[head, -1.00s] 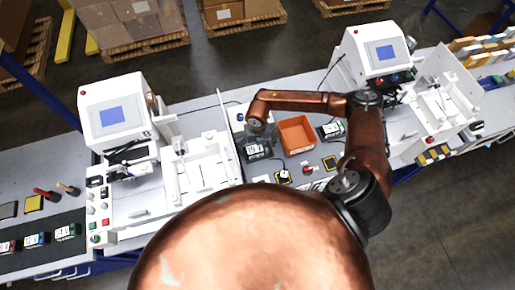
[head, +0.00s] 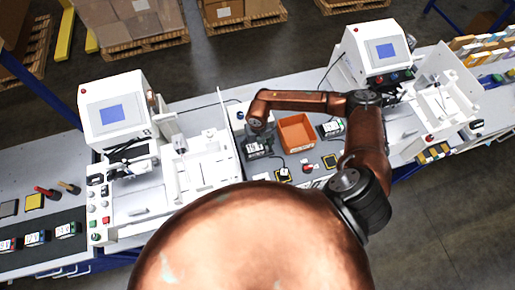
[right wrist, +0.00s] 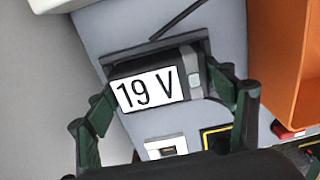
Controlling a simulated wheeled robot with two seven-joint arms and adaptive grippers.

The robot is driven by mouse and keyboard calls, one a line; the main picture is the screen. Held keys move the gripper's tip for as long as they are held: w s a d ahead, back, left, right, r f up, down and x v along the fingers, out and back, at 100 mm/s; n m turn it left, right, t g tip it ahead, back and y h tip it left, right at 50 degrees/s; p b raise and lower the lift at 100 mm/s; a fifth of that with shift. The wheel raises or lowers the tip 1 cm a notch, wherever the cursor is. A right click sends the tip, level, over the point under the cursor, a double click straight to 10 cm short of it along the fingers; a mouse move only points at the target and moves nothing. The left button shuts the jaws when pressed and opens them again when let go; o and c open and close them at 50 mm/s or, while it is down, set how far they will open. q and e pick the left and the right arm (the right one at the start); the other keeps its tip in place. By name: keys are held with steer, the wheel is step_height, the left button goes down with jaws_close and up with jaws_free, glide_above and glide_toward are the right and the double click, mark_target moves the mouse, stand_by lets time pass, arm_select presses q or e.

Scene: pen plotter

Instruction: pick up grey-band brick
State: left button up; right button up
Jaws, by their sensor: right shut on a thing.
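The grey-band brick (right wrist: 150,88) is a black block with a white "19 V" label and a grey band near its right end. In the head view the brick (head: 256,148) is on the grey work surface, left of the orange bin. My right gripper (right wrist: 165,105) is shut on it, with one dark green finger at each end of the brick. In the head view the right gripper (head: 257,130) is at the brick's far side, partly hidden by the wrist. I cannot tell whether the brick touches the surface. My left gripper is not in view.
The orange bin (head: 297,133) stands close to the right of the brick. Another labelled block (head: 330,130) lies beyond it. White machines with screens stand on the left (head: 115,110) and right (head: 378,50). Several blocks lie on a dark belt (head: 52,252) at the left.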

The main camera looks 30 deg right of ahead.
steer(key=shift+c, duration=1.1)
